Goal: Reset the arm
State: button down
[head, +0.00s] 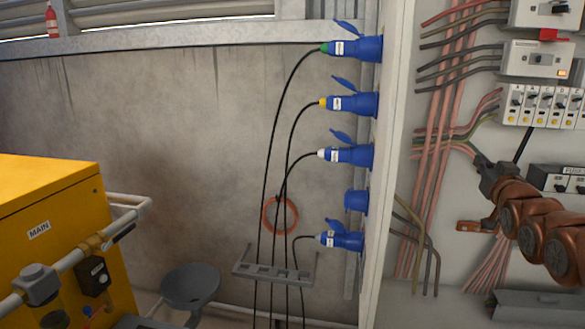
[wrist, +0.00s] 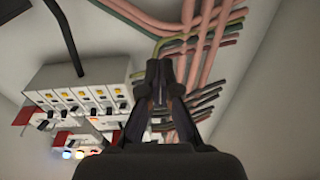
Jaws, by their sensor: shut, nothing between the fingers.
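My arm (head: 540,225), with brown joint housings, reaches in from the right edge of the head view, in front of the open electrical cabinet (head: 455,265). My gripper (head: 484,162) is dark and points up and left toward the pink and grey cables. In the wrist view my gripper (wrist: 159,68) is shut, its fingertips together with nothing between them. Cables pass behind the fingertips there; I cannot tell the exact gap.
A breaker row (head: 545,105) sits above the gripper; it also shows in the wrist view (wrist: 80,95). Blue plugs (head: 352,104) line the cabinet's left side. A yellow machine (head: 45,225) with a pipe rail stands at left. A rack (head: 275,271) hangs below the plugs.

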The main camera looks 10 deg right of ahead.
jog(key=s+a+f+n+g+y, duration=0.1)
jog(key=s+a+f+g+y, duration=0.2)
jog(key=a+f+g, duration=0.95)
jog(key=s+a+f+n+g+y, duration=0.1)
jog(key=s+a+f+g, duration=0.1)
jog(key=s+a+f, duration=0.7)
jog(key=s+a+f+n+g+y, duration=0.1)
jog(key=s+a+f+g, duration=0.1)
jog(key=s+a+f, duration=0.8)
jog(key=s+a+r+g, duration=0.25)
jog(key=s+g, duration=0.25)
jog(key=s, duration=1.1)
notch_tip(320, 180, up, 22)
jog(key=t+p, duration=0.1)
jog(key=p, duration=2)
jog(key=shift+s+a+f+n+y, duration=0.25)
jog(key=shift+s+a+n+y, duration=0.05)
jog(key=shift+n, duration=0.1)
